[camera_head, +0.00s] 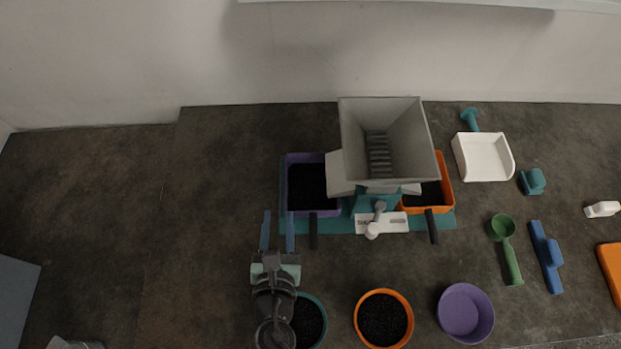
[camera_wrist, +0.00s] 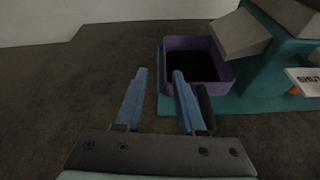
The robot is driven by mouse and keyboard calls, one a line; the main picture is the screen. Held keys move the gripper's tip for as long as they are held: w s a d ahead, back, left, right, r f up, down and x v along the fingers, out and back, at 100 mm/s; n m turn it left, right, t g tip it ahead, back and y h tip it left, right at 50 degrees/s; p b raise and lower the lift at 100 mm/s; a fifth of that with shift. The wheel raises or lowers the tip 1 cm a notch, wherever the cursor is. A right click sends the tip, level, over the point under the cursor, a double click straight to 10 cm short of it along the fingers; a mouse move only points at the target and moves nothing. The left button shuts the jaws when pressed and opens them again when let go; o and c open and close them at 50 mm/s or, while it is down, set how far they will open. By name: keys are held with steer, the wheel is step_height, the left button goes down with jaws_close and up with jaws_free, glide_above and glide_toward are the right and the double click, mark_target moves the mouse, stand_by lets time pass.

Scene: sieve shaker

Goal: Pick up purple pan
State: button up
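The purple pan (camera_head: 291,186) is a rectangular tray with dark grains inside, on the teal base at the left of the sieve shaker. Its black handle (camera_head: 313,232) points toward the front. The pan also shows in the wrist view (camera_wrist: 222,91), with its handle (camera_wrist: 206,108) partly hidden behind the right finger. My gripper (camera_head: 278,214) is open and empty. Its two blue fingers are left of the handle and in front of the pan, with the handle outside them. The fingers also show in the wrist view (camera_wrist: 160,73). I cannot tell whether the right finger touches the handle.
The shaker's grey hopper (camera_head: 355,120) stands right of the pan, with an orange pan (camera_head: 448,182) beyond. A teal-rimmed bowl (camera_head: 322,312), an orange bowl (camera_head: 407,306) and a purple bowl (camera_head: 483,309) stand in front. The counter at left is clear.

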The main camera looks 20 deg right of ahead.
mark_target(285, 187)
steer(key=shift+s+d+f+n, duration=0.1)
steer(key=shift+s+f+n, duration=0.5)
steer(key=shift+s+f, duration=0.15)
steer(key=shift+w+d+f, duration=0.15)
steer(key=shift+f, duration=0.05)
steer(key=x, duration=1.2)
steer(key=shift+f+b, duration=0.2)
steer(key=shift+b, duration=0.15)
steer(key=shift+c, duration=0.3)
jaws_close()
steer(key=shift+r, duration=0.1)
